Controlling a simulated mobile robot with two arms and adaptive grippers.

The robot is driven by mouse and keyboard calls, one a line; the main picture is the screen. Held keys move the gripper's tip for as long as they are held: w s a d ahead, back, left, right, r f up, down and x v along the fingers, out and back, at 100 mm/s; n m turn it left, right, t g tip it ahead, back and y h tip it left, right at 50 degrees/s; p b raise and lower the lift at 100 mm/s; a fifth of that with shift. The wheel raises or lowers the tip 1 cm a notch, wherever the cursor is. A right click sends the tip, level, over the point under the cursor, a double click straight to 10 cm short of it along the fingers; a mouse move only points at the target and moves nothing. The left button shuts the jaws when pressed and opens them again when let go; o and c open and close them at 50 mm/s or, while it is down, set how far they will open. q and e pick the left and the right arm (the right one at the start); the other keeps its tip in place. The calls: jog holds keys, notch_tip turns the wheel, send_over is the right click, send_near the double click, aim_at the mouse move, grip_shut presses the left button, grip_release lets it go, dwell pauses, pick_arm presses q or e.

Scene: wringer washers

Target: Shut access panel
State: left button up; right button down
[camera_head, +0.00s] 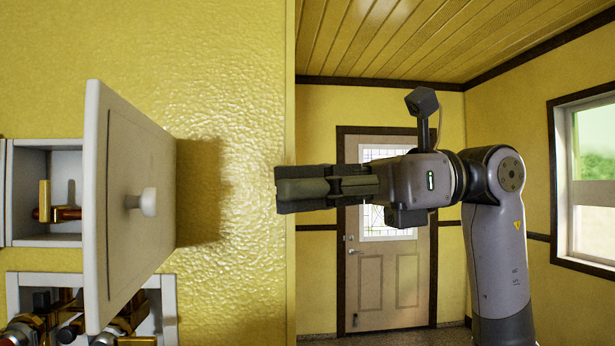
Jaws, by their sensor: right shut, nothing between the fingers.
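The access panel (122,215) is a pale grey-white door with a round white knob (144,202) on its outer face. It stands swung out from a small wall box (52,190) with brass and copper fittings inside. My right gripper (277,189) is shut and empty. In the picture it is to the right of the panel and its knob, apart from both, pointing left toward them. My left gripper is not in view.
A second open box (168,318) with brass valves and pipes sits below, partly hidden by the panel. The yellow textured wall (230,60) ends at a vertical edge. Behind my right arm are a beige door (385,280) and a window (592,190).

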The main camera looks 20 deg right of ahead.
aim_at(160, 199)
jog(key=a+p, duration=0.1)
jog(key=a, duration=0.2)
jog(key=a+p, duration=0.1)
jog(key=a, duration=0.2)
jog(key=w+a+p, duration=0.1)
jog(key=a, duration=0.2)
jog(key=shift+w+a+f, duration=0.1)
jog(key=shift+a+f, duration=0.15)
jog(key=shift+a, duration=0.15)
jog(key=shift+a+f, duration=0.1)
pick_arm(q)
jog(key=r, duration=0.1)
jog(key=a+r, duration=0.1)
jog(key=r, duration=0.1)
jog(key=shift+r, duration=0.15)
